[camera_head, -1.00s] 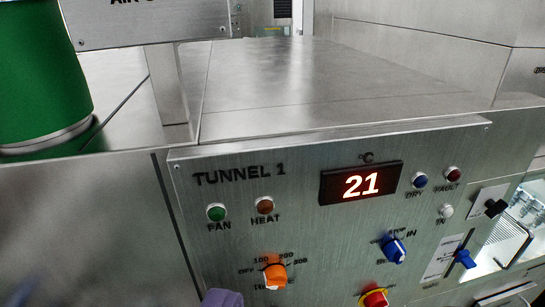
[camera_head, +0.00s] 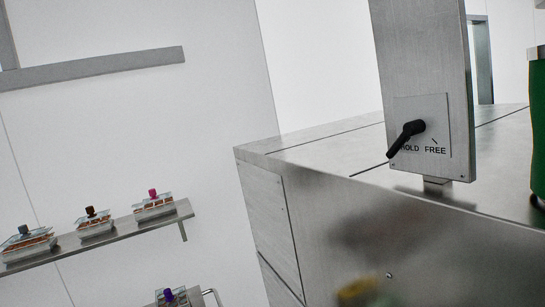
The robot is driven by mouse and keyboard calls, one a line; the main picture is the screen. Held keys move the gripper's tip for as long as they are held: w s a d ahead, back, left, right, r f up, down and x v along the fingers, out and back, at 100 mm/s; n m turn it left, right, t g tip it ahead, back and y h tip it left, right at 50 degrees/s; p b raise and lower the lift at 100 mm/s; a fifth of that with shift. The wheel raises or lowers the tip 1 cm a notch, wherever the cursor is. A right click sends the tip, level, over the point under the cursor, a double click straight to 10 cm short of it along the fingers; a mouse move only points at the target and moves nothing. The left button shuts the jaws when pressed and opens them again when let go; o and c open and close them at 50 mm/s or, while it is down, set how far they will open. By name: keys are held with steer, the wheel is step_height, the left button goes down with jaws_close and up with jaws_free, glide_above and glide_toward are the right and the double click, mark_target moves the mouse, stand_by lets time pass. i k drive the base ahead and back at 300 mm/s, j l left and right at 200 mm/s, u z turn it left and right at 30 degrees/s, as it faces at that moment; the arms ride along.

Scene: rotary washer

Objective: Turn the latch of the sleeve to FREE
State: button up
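The latch (camera_head: 407,137) is a black lever on a square plate (camera_head: 440,110). The plate is fixed to an upright metal panel (camera_head: 425,50) above the machine top. The lever tilts down and left from its pivot, over the start of the word HOLD. The word FREE is to the right, with a short mark above it. Part of a green cylinder (camera_head: 538,130) shows at the right edge; I cannot tell whether it is the sleeve. My gripper is not clearly in view.
The steel machine body (camera_head: 270,225) fills the lower right. A wall shelf (camera_head: 120,228) at the left holds several glass-lidded containers with coloured knobs. A grey bar (camera_head: 100,68) is on the white wall. A blurred yellow-green thing (camera_head: 358,291) shows at the bottom. Open room lies between shelf and machine.

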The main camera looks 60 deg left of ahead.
mark_target(410, 128)
steer(key=u, duration=0.75)
steer(key=i+j+z, duration=0.15)
steer(key=j, duration=0.15)
steer(key=i+j+z, duration=0.15)
steer(key=j, duration=0.2)
steer(key=i+j+z, duration=0.2)
steer(key=j, duration=0.15)
steer(key=k, duration=0.1)
